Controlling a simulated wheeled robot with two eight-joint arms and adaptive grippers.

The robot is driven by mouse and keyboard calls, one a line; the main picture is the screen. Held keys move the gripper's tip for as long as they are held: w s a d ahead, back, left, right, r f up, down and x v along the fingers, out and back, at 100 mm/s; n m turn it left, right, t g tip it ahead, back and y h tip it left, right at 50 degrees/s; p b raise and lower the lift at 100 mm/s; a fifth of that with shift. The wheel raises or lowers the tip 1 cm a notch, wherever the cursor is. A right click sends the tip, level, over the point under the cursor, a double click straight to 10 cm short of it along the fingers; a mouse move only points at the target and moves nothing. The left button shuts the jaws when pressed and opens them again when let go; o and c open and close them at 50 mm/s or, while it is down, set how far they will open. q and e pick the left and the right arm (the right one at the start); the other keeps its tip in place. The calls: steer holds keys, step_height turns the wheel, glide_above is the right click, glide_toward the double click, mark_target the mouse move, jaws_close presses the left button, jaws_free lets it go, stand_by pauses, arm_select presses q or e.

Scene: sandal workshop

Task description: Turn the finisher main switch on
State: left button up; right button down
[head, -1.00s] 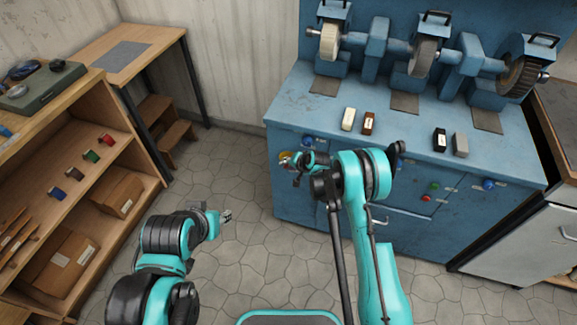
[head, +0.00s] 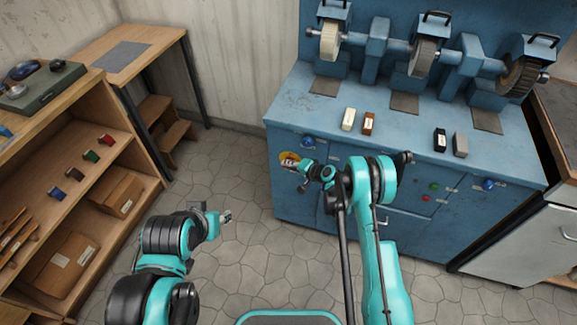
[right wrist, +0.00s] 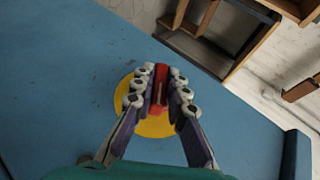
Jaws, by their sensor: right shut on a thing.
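The finisher (head: 285,118) is a blue bench machine with wheels along its top. Its main switch, a red handle (right wrist: 160,88) on a round yellow plate (right wrist: 152,127), is on the left of its front face. The yellow plate (head: 287,155) also shows in the head view. My right gripper (head: 291,163) is at this switch; in the right wrist view its fingers (right wrist: 160,90) are closed on both sides of the red handle and cover parts of the plate. My left gripper (head: 227,217) is over the floor, away from the finisher; its finger opening is too small to read.
Blue knobs (head: 308,142) and small red and green buttons (head: 433,186) are on the same front face. Several small blocks lie on the finisher's top. A wooden shelf (head: 120,150) stands at the left. The floor (head: 240,160) between is clear.

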steer(key=shift+f+m+t+y, duration=0.1)
steer(key=shift+m+t+y, duration=0.4)
steer(key=shift+y, duration=0.6)
steer(key=c, duration=1.5)
jaws_free()
steer(key=shift+c, duration=0.2)
